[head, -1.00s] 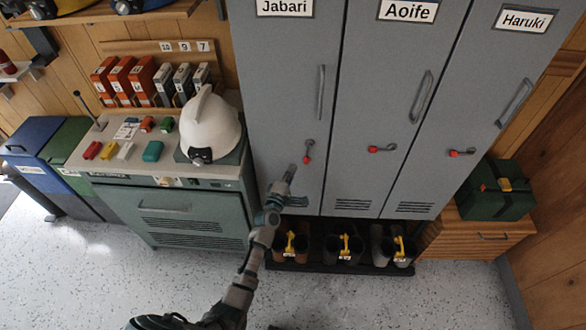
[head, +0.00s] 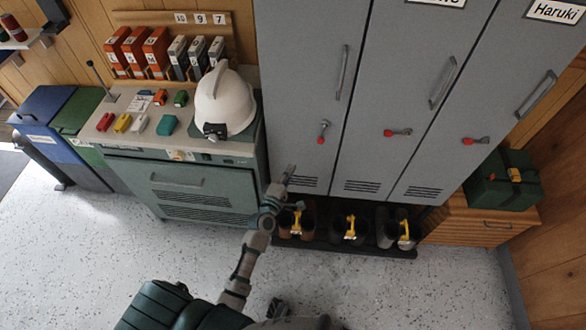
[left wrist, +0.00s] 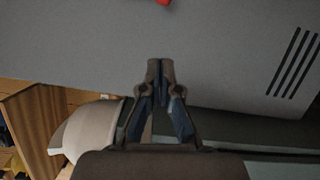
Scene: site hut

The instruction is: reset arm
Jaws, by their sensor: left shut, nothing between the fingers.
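My left gripper (head: 289,170) is in front of the lower part of the left grey locker (head: 300,95), above the boot rack. Its fingers are together and nothing is between them. In the left wrist view the gripper (left wrist: 160,68) points at the grey locker door (left wrist: 215,45), with the vent slots at the right and a bit of the red handle at the top edge. I cannot tell whether the fingertips touch the door.
A white helmet (head: 222,100) stands on the green cabinet (head: 190,190) left of the lockers. Boots with yellow tags (head: 350,228) stand on a low black rack (head: 330,246). A green case (head: 500,183) sits on a wooden drawer unit (head: 485,225). The speckled floor in front is clear.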

